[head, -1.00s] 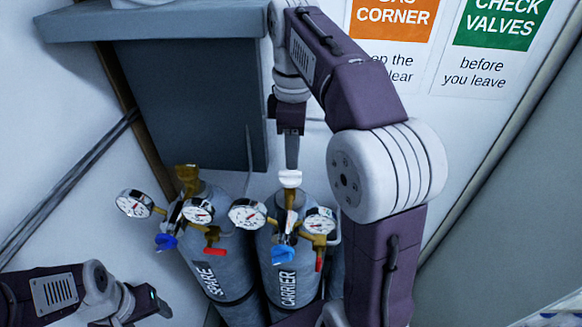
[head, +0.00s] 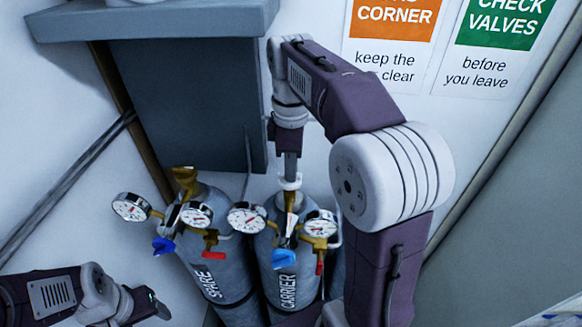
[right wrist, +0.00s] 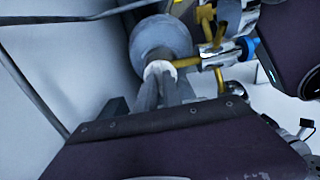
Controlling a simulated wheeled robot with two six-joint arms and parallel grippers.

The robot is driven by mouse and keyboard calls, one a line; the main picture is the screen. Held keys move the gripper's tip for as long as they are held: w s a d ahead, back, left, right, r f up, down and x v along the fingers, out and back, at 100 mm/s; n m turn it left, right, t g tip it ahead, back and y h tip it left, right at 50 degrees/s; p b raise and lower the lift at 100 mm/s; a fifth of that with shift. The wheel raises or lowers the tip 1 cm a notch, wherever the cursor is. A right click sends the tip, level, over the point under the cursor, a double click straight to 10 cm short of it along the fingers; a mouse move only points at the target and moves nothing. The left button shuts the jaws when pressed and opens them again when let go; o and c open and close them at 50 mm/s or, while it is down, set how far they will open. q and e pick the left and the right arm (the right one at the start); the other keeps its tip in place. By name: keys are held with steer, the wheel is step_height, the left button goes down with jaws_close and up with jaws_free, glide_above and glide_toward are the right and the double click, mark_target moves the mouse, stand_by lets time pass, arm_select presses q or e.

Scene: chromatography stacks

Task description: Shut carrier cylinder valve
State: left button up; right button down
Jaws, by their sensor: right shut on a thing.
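The carrier cylinder (head: 286,287) is grey, upright and labelled CARRIER. Its white valve knob (head: 290,182) sits at the top, above the brass fittings. My right gripper (head: 290,174) comes down from above and is shut on this knob. In the right wrist view the two fingers (right wrist: 164,92) meet the white knob (right wrist: 158,69), with the grey cylinder shoulder (right wrist: 160,38) behind it. The fingers hide part of the knob. My left gripper (head: 150,303) is low at the left, apart from the cylinders, and its fingers are not clear.
The spare cylinder (head: 218,287) stands close on the left, with gauges (head: 131,207) and a blue knob (head: 163,245). The carrier's gauges (head: 320,223) and blue regulator knob (head: 283,259) stick out in front. A grey cabinet (head: 190,105) is behind.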

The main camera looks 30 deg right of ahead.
steer(key=shift+m, duration=0.3)
steer(key=m+p, duration=0.1)
steer(key=m, duration=0.1)
steer(key=shift+a+m, duration=0.1)
steer(key=shift+m, duration=0.3)
steer(key=m+p, duration=0.2)
steer(key=m, duration=0.3)
steer(key=shift+s+m, duration=0.1)
steer(key=shift+m, duration=0.2)
steer(key=m+p, duration=0.1)
steer(key=m, duration=0.3)
steer(key=shift+m+p, duration=0.65)
steer(key=shift+m, duration=1.75)
steer(key=c, duration=1.5)
jaws_free()
steer(key=shift+w, duration=0.25)
